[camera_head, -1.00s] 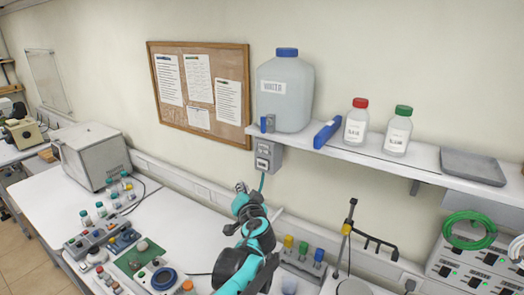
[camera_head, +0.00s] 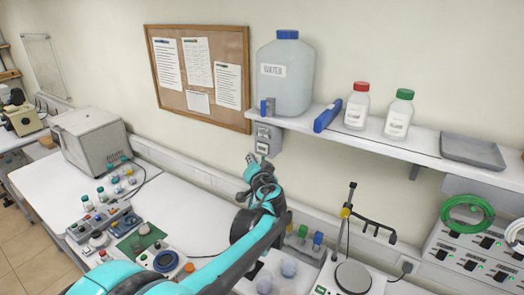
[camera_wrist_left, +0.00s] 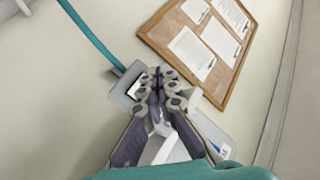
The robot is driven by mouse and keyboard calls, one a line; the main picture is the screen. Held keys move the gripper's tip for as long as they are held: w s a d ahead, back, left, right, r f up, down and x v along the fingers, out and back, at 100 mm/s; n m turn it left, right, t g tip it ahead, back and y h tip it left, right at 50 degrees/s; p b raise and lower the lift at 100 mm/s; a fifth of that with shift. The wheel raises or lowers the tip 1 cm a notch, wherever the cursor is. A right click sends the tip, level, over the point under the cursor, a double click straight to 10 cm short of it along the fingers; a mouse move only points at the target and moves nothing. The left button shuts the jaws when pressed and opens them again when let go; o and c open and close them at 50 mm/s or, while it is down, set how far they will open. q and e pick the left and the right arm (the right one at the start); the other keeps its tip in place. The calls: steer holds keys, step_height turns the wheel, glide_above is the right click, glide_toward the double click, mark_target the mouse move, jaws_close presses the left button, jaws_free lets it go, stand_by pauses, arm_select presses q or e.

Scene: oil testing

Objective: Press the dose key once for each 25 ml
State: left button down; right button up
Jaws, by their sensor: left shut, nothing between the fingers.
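A grey wall box (camera_head: 268,130) with small panels on its front hangs under the shelf, below the water jug (camera_head: 285,78). My left gripper (camera_head: 251,161) is shut and empty, just below and left of the box in the head view. In the left wrist view its closed fingertips (camera_wrist_left: 167,78) overlap the grey box (camera_wrist_left: 122,97) and hide much of its front. No key is clear enough to pick out, and I cannot tell whether the fingers touch the box. My right gripper is out of view.
The shelf (camera_head: 425,152) holds a blue item (camera_head: 327,116), red-capped (camera_head: 357,106) and green-capped bottles (camera_head: 398,115), and a grey tray (camera_head: 472,151). A pinboard (camera_head: 198,105) hangs left of the box. Instruments crowd the bench. A teal tube (camera_wrist_left: 90,38) meets the box.

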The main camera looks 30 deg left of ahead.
mark_target(259, 148)
arm_select(q)
steer(key=shift+w+d, duration=0.15)
steer(key=shift+w, duration=1.6)
steer(key=shift+w+b, duration=0.1)
steer(key=shift+b, duration=0.2)
steer(key=shift+w, duration=0.3)
steer(key=shift+w, duration=0.5)
stand_by(0.5)
steer(key=shift+s, duration=1)
steer(key=shift+s+a, duration=0.2)
steer(key=shift+s, duration=2.25)
